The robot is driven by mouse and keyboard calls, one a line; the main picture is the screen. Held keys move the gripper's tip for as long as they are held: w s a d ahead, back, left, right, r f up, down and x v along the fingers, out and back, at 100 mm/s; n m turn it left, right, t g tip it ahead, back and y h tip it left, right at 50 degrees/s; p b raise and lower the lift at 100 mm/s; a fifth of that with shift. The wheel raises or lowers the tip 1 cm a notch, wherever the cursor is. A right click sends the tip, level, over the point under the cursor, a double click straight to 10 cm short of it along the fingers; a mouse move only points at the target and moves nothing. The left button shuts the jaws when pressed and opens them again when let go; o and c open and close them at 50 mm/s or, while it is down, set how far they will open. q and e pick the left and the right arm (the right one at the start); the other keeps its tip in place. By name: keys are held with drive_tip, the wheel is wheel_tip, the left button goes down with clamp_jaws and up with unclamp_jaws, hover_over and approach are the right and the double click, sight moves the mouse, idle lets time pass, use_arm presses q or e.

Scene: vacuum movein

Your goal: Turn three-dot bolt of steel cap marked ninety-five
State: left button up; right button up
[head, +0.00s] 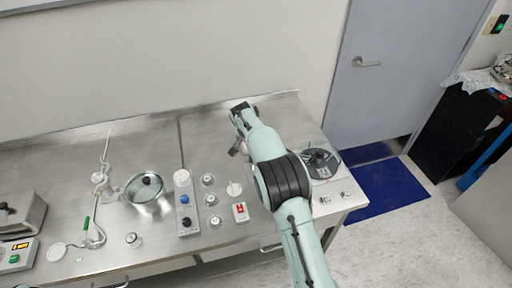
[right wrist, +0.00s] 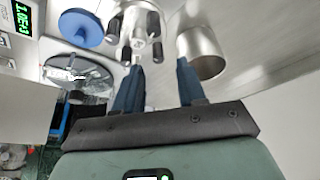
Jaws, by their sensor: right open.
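In the right wrist view a round steel cap (right wrist: 146,18) with several black-tipped bolts shows at top centre. No ninety-five mark or dots are readable on it, so I cannot tell which bolt is the three-dot one. My right gripper (right wrist: 161,63) is open, with its dark blue fingers apart. Its left fingertip is close to the lower bolts; I cannot tell whether it touches. Its right fingertip overlaps an open steel cylinder (right wrist: 203,52) in the picture. In the head view my right arm reaches to the bench's back and hides most of the cap area. My left gripper is not in view.
The steel bench (head: 60,170) holds a glass-lidded pan (head: 146,187), several small jars (head: 213,199), a red-and-white box (head: 240,212) and a round dark device (head: 320,165) right of my arm. A blue disc (right wrist: 80,28) shows left of the cap. The bench's back middle is clear.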

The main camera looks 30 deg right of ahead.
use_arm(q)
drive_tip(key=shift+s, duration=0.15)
use_arm(e)
drive_tip(key=v, duration=1.1)
drive_tip(key=shift+f, duration=0.1)
drive_tip(key=shift+c, duration=0.3)
